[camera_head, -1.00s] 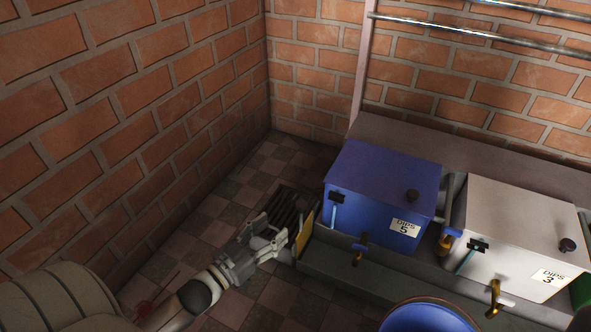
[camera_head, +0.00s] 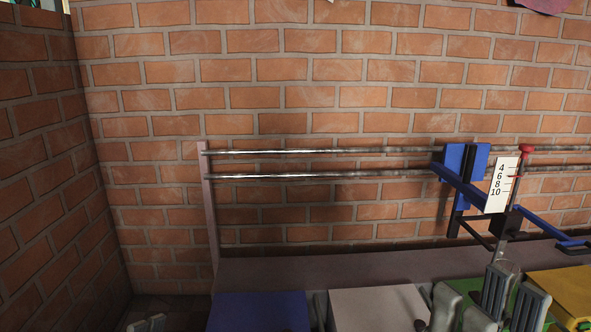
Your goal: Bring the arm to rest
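My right gripper (camera_head: 483,300) shows at the bottom right. Its grey fingers stand upright and are spread, with a gap between them and nothing seen held. It is in front of the green box and hides part of it. A small grey part of my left gripper (camera_head: 147,323) shows at the bottom left edge; the rest is cut off, so its fingers cannot be read.
Along the bottom stand a blue box (camera_head: 258,312), a white box (camera_head: 372,311), a green box (camera_head: 425,291) and a yellow box (camera_head: 568,290). Two metal rails (camera_head: 300,152) carry a blue carriage (camera_head: 453,161) with a number scale (camera_head: 502,185). Brick walls bound the back and left.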

